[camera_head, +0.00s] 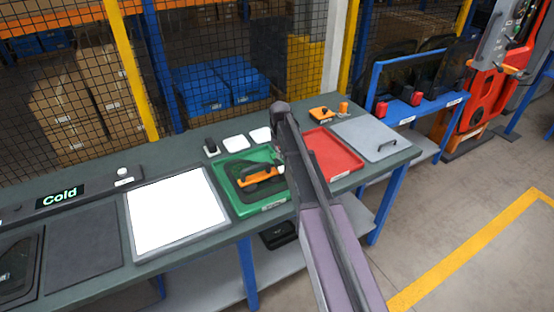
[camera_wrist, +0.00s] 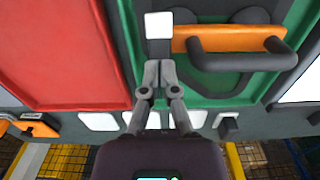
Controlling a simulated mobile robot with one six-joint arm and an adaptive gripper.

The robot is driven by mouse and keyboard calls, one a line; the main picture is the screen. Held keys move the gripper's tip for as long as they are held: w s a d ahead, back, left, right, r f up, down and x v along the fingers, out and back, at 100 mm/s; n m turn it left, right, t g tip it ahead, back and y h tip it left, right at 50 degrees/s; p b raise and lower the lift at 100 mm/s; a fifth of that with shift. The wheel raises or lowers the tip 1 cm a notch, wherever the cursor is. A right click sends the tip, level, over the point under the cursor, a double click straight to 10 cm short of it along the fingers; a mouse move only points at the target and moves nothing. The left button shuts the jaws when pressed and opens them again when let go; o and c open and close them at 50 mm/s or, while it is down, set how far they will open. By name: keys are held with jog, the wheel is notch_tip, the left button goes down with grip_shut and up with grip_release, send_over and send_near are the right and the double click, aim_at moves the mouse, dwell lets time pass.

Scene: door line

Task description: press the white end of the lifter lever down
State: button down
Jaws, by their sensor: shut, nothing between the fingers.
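The lifter is an orange bar with a dark handle (camera_wrist: 240,45), lying over the green tray (camera_wrist: 205,100) in the wrist view. The lever's white end (camera_wrist: 158,25) is a small white block left of the orange bar, with a dark grey piece below it. My gripper (camera_wrist: 160,70) is shut and empty, its fingertips just below the white end in the picture; I cannot tell whether they touch the dark piece. In the head view the orange lifter (camera_head: 258,177) sits in the green tray, with a small white part at its right end beside my arm. My gripper is hidden there.
A red tray (camera_head: 328,152) and a grey panel (camera_head: 368,137) with a handle lie right of the green tray. A white lit panel (camera_head: 175,215) lies left. White pads (camera_head: 237,143) lie behind the green tray. A mesh fence stands behind the bench.

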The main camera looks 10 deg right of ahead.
aim_at(280, 165)
jog(key=shift+r+p, duration=1.65)
jog(key=shift+r, duration=0.25)
jog(key=s+m, duration=0.3)
jog(key=s, duration=2.6)
jog(key=shift+a+m, duration=0.15)
jog(key=shift+m, duration=0.15)
